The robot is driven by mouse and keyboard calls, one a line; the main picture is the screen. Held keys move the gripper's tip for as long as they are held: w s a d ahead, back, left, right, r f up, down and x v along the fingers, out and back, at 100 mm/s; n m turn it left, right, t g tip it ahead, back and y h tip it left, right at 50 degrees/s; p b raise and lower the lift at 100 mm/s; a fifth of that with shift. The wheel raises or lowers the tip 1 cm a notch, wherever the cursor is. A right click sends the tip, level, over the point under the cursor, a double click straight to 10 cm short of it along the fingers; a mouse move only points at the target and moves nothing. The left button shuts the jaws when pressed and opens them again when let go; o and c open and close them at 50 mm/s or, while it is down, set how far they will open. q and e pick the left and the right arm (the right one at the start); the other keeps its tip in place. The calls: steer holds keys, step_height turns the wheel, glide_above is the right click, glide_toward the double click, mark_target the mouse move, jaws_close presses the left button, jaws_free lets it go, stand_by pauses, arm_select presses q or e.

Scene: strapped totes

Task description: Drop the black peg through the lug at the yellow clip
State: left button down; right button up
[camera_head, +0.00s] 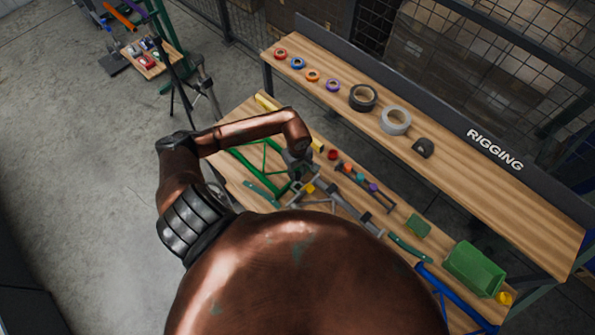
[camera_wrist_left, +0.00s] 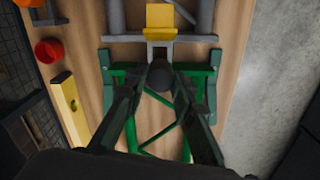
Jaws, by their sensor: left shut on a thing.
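My left gripper (camera_wrist_left: 160,88) is shut on the black peg (camera_wrist_left: 160,73), whose round dark end shows between the fingertips in the wrist view. The yellow clip (camera_wrist_left: 159,20) sits on a grey tube frame (camera_wrist_left: 200,20), just beyond the peg in that view. A pale grey lug (camera_wrist_left: 159,45) stands at the near edge of the clip, partly hidden by the peg. I cannot tell whether the peg touches it. In the head view the left gripper (camera_head: 299,178) is beside the yellow clip (camera_head: 310,188), with the peg not distinguishable. My right gripper is not in view.
A green tube frame (camera_head: 262,165) lies on the wooden bench under the gripper. A red cup (camera_wrist_left: 48,51) and a yellow bar (camera_wrist_left: 69,108) lie beside it.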

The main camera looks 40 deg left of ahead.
arm_select(q)
steer(key=shift+f+b, duration=0.35)
steer(key=shift+f, duration=0.55)
steer(key=shift+f+b, duration=0.3)
steer(key=shift+f, duration=0.85)
steer(key=shift+f+b, duration=1.65)
steer(key=shift+b, duration=0.35)
steer(key=c, duration=1.5)
jaws_free()
steer(key=shift+c, duration=0.2)
